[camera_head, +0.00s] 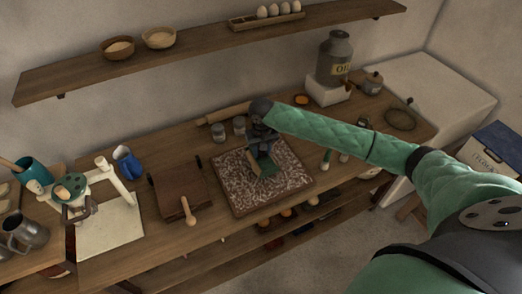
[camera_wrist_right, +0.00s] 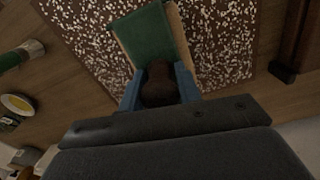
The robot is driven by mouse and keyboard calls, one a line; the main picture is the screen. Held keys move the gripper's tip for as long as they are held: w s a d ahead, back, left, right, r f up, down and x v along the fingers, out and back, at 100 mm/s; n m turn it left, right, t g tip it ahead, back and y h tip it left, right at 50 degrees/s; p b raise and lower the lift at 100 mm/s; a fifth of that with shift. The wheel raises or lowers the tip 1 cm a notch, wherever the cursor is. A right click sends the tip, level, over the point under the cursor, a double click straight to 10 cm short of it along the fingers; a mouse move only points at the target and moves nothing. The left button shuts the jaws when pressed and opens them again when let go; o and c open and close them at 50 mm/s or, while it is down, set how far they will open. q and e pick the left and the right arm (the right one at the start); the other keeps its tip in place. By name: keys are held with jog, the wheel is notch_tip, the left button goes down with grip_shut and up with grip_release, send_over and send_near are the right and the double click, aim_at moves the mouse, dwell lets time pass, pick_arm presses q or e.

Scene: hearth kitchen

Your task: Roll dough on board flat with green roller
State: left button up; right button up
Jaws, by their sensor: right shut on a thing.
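The board (camera_head: 235,202) is a dark square with dense pale speckles, lying on the wooden counter. The green roller (camera_head: 265,167) is over the board's middle; it also shows at the top of the right wrist view (camera_wrist_right: 152,40), with a tan edge along its sides. My right gripper (camera_head: 262,145) is shut on its dark brown handle (camera_wrist_right: 160,88), which sits between the blue fingers. I cannot make out separate dough; the tan strip beside the green part may be dough or the roller itself. My left gripper is not in view.
A brown wooden block (camera_head: 172,184) with a light-handled tool is left of the board. A shelf (camera_head: 200,50) runs above.

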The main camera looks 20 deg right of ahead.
jog(key=shift+d+f, duration=0.1)
jog(key=shift+d, duration=0.45)
jog(key=shift+a, duration=0.95)
jog(key=shift+f, duration=0.1)
jog(key=shift+d, duration=0.2)
